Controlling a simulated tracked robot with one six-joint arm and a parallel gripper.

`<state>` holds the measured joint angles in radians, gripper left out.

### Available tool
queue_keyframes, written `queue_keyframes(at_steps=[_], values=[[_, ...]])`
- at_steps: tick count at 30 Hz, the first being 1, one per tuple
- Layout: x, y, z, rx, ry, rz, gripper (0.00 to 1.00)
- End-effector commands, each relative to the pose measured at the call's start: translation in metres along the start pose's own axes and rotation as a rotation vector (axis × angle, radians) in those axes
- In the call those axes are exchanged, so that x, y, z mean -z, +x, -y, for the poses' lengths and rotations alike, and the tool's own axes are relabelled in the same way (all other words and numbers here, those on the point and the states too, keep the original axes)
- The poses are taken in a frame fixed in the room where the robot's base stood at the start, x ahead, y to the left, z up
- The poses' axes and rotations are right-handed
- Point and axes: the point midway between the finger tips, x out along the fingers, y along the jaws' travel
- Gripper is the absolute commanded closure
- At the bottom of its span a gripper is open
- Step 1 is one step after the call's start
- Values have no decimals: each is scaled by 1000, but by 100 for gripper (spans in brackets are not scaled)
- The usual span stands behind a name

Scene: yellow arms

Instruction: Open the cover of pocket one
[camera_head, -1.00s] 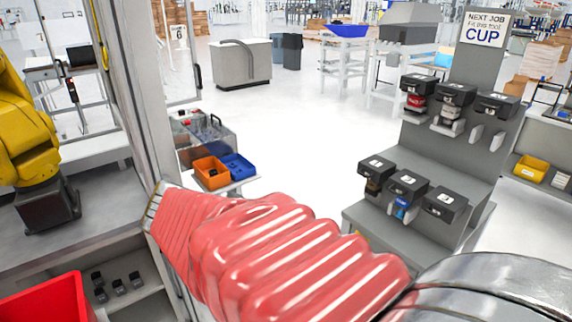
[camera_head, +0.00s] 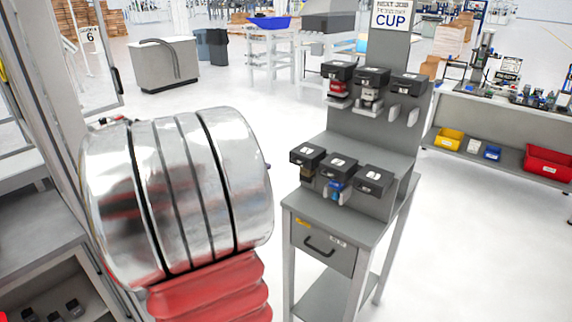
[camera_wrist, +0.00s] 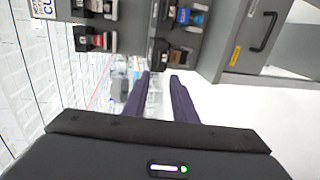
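A grey tool stand (camera_head: 395,135) in the head view carries two rows of pockets with black covers. The upper row has covers at left (camera_head: 340,70), middle (camera_head: 372,77) and right (camera_head: 409,85). The lower row has covers at left (camera_head: 307,155), middle (camera_head: 338,166) and right (camera_head: 374,180). All look lowered; their labels are too small to read surely, so I cannot tell which is pocket one. Red, pale and blue tools show beneath some covers. My gripper (camera_wrist: 160,77) shows only in the wrist view, its two dark fingers apart and empty, short of the stand, which appears sideways there.
A grey drawer (camera_head: 323,249) with a handle is under the stand's top. A "CUP" sign (camera_head: 392,16) tops the stand. A bench (camera_head: 505,119) with yellow, blue and red bins stands at right. A frame post (camera_head: 50,140) is at far left. Floor left of the stand is open.

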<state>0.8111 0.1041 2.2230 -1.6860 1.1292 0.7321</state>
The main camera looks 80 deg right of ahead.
Motion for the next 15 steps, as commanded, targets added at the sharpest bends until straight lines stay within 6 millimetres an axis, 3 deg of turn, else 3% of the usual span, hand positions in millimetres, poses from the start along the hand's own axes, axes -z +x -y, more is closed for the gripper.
queue_keyframes(at_steps=[8, 15], values=[[0, 8, 0, 0, 0, 2, 75], [-1, 38, 0, 1, 0, 5, 75]])
